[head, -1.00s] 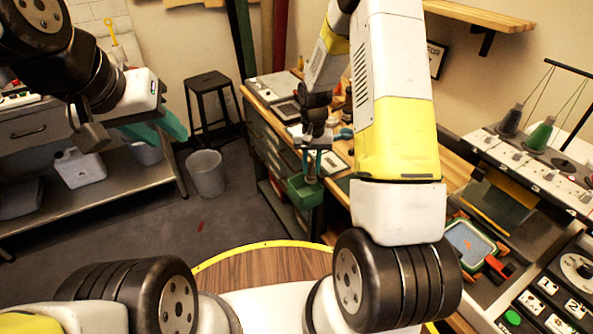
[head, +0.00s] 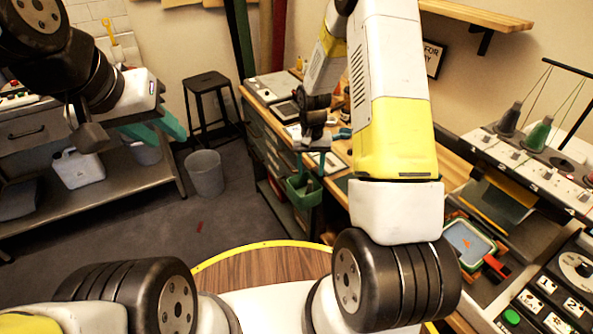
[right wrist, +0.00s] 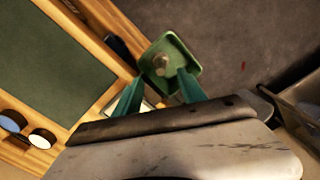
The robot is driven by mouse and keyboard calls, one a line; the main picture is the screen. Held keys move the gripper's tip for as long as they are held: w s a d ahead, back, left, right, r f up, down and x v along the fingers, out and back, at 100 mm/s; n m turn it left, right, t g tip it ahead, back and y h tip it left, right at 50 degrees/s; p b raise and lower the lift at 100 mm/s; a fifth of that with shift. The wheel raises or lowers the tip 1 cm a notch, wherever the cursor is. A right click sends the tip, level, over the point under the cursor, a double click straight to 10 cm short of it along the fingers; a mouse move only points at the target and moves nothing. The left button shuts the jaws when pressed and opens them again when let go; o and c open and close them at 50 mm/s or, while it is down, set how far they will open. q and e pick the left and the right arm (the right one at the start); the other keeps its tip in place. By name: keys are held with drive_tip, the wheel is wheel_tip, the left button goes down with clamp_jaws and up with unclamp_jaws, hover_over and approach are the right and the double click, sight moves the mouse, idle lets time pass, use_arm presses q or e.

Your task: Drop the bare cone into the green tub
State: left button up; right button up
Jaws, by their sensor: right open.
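The green tub (head: 304,199) hangs or stands at the front edge of the wooden bench, in the middle of the head view. It also shows in the right wrist view (right wrist: 192,82). A small pale brown piece, apparently the bare cone (right wrist: 161,62), lies inside the tub, partly in shadow. My right gripper (head: 308,172) is open just above the tub. Its teal fingers (right wrist: 157,92) stand apart with nothing between them. My left gripper (head: 168,128) is far left, away from the tub, and its fingers are partly hidden.
The wooden bench (head: 262,98) holds several small items beside the tub. A grey bin (head: 205,174) and a black stool (head: 210,98) stand on the floor. A machine with thread cones (head: 520,135) is at right.

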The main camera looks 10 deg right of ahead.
wheel_tip(320, 180, up, 7)
drive_tip(key=shift+r, duration=0.2)
idle(0.4)
drive_tip(key=s+r+t, duration=0.2)
drive_tip(key=s+r, duration=0.2)
drive_tip(key=r, duration=0.6)
drive_tip(key=s+a+r+n+t+y, duration=0.1)
drive_tip(key=s+r+t, duration=0.1)
drive_tip(key=s+r, duration=0.5)
drive_tip(key=s+a+r+n+t+y, duration=0.1)
drive_tip(key=s+r+t, duration=0.1)
drive_tip(key=s+r, duration=0.6)
drive_tip(key=s, duration=0.5)
drive_tip(key=shift+r+n, duration=0.15)
drive_tip(key=shift+n, duration=0.15)
drive_tip(key=shift+s, duration=0.1)
